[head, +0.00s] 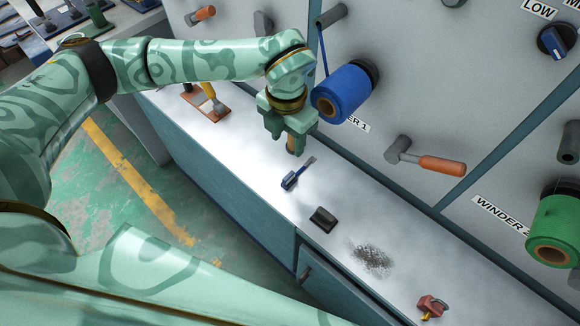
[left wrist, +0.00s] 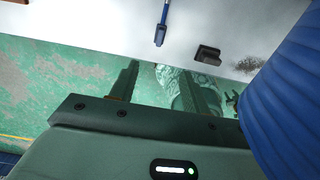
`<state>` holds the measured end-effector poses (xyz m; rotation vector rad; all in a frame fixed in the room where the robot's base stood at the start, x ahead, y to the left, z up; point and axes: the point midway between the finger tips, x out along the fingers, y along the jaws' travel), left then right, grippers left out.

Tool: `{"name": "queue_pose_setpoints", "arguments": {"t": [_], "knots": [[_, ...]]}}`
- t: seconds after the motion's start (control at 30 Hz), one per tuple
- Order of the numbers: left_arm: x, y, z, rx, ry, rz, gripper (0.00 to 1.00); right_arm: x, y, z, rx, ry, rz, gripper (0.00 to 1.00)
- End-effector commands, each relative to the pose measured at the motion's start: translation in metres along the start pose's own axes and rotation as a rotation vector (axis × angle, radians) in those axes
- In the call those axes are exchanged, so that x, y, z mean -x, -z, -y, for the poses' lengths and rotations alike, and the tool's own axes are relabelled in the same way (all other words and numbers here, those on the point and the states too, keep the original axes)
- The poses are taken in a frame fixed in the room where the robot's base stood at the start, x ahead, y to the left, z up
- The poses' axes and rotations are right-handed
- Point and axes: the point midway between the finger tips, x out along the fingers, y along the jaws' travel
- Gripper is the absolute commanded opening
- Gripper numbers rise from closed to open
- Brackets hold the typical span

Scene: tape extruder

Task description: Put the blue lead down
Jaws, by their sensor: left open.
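A narrow blue strip (head: 323,48) hangs from a grey roller down to the blue tape roll (head: 345,92) on the panel. The roll also shows large at the right in the left wrist view (left wrist: 288,95). A small blue piece with a thin shaft (head: 290,181) lies on the counter; it also shows in the left wrist view (left wrist: 160,36). I cannot tell for sure which of these is the blue lead. My left gripper (head: 292,146) points down over the counter, left of the roll. In the left wrist view its fingers (left wrist: 165,85) are apart with nothing seen between them.
An orange-handled lever (head: 440,164) and a green roll (head: 555,228) stick out from the panel.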

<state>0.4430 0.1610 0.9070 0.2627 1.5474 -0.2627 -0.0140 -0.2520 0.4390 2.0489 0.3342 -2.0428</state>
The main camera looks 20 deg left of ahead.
Motion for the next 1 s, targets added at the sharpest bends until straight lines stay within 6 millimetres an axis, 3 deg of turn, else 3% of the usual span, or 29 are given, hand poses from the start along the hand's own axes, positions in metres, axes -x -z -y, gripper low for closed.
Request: {"name": "queue_pose_setpoints", "arguments": {"t": [0.4, 0.73, 1.0], "knots": [[-0.097, 0.002, 0.0, 0.0, 0.002, -0.01, 0.47, -0.03, -0.011, 0.004, 0.0, 0.009, 0.026, 0.36], [-0.122, 0.001, 0.0, 0.0, 0.001, -0.006, 0.47, -0.037, -0.014, 0.005, 0.0, 0.012, 0.034, 0.36], [-0.165, 0.002, 0.0, 0.001, 0.001, -0.008, 0.47, -0.053, -0.021, 0.007, 0.0, 0.017, 0.05, 0.36]]}}
